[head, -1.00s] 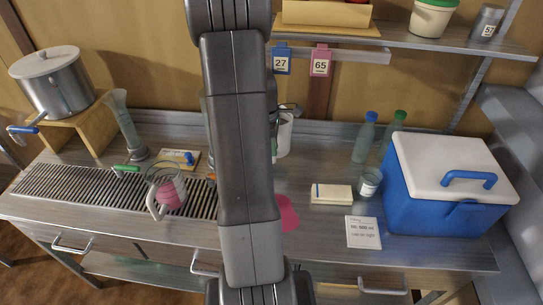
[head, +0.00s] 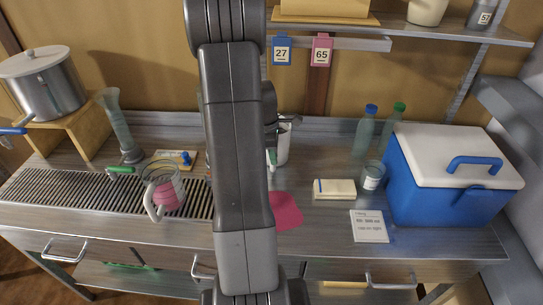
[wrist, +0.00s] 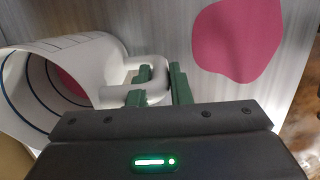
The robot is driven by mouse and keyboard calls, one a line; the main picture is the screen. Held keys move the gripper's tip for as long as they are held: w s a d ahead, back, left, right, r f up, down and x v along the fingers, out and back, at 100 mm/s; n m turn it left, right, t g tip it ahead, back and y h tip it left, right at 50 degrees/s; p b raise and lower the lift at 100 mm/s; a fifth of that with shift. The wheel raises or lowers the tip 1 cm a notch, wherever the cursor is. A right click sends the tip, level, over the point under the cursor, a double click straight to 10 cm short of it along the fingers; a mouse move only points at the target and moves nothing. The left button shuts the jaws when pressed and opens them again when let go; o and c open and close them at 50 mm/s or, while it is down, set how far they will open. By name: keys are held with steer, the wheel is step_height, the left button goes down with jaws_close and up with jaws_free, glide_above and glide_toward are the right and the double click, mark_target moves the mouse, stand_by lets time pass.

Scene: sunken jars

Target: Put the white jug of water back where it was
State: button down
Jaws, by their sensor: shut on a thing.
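The white jug (head: 284,147) is partly hidden behind my arm in the head view, looks upright, and stands over the back middle of the counter. In the wrist view the white jug (wrist: 95,62) fills the left side, with dark lines on it and its handle toward me. My gripper (wrist: 160,88) has its green fingers shut on that handle.
A clear jug with pink contents (head: 165,192) stands on the drain grate (head: 60,192). A measuring cylinder (head: 120,130) and a pot (head: 45,85) are at left. Bottles (head: 364,132), a glass (head: 371,176) and a blue cooler (head: 440,195) are at right. A shelf (head: 450,35) hangs above.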

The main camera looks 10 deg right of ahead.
steer(key=shift+d+f, duration=0.1)
steer(key=c, duration=1.3)
jaws_free()
steer(key=shift+a+r, duration=0.2)
steer(key=shift+r, duration=1.1)
steer(key=shift+a+r, duration=0.2)
steer(key=shift+r, duration=1.1)
steer(key=shift+a+r, duration=0.2)
steer(key=shift+r, duration=1.1)
